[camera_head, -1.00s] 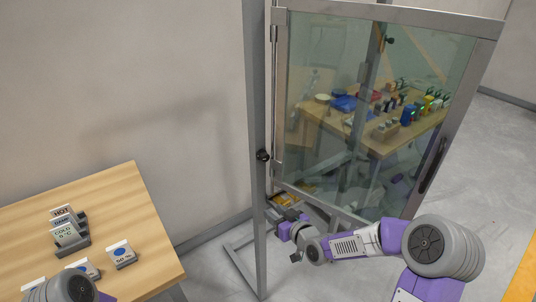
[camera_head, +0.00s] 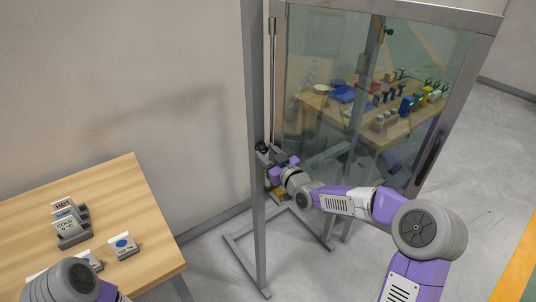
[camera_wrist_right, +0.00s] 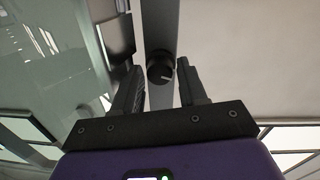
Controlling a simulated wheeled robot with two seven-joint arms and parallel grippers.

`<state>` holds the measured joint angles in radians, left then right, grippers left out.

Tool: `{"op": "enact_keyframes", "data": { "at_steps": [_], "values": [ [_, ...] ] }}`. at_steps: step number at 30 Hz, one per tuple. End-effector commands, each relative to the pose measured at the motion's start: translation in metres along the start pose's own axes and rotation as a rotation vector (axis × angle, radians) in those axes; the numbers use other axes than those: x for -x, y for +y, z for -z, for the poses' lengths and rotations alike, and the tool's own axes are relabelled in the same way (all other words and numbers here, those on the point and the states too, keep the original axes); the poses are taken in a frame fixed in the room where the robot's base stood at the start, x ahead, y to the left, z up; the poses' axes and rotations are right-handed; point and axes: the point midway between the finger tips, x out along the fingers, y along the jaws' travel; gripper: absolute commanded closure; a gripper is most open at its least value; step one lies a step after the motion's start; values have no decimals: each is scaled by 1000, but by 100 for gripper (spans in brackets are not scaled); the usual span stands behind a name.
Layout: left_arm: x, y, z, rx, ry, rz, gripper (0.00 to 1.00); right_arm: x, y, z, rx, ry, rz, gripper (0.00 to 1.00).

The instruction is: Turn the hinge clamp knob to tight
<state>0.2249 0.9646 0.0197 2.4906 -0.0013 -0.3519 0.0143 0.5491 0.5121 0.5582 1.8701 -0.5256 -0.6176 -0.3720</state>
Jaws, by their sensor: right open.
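The hinge clamp knob is small, round and black with a pale line mark. It shows on the grey metal post in the right wrist view (camera_wrist_right: 160,75), and in the head view (camera_head: 262,148) it is partly covered by my gripper. My right gripper (camera_head: 269,158) is at the post, close to the knob. In the right wrist view its two dark fingers (camera_wrist_right: 160,68) are open, one on each side of the knob, with gaps between. I cannot tell whether the fingertips reach past the knob's face. My left gripper is out of view; only a part of my left arm shows at lower left.
A framed glass door (camera_head: 470,40) stands right of the post (camera_head: 258,220), close to my right arm. A wooden table (camera_head: 110,185) at left bears several labelled blocks (camera_head: 68,225). Another table with small items shows through the glass. Floor at right is clear.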

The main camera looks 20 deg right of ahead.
Motion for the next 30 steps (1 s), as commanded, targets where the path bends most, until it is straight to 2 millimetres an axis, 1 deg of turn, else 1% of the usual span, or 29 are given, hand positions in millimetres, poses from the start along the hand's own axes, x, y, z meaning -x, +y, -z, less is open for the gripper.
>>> {"op": "enact_keyframes", "data": {
  "at_steps": [5,8,13,14,23,30],
  "values": [
    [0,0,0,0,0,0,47,0,0,0,0,0,0,58],
    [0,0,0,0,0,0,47,0,0,0,0,0,0,72],
    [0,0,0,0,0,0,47,0,0,0,0,0,0,98],
    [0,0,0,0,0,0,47,0,0,0,0,0,0,99],
    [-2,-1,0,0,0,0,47,0,0,-1,-46,-2,0,99],
    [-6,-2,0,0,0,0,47,0,0,-1,-193,-9,0,99]
  ]
}}
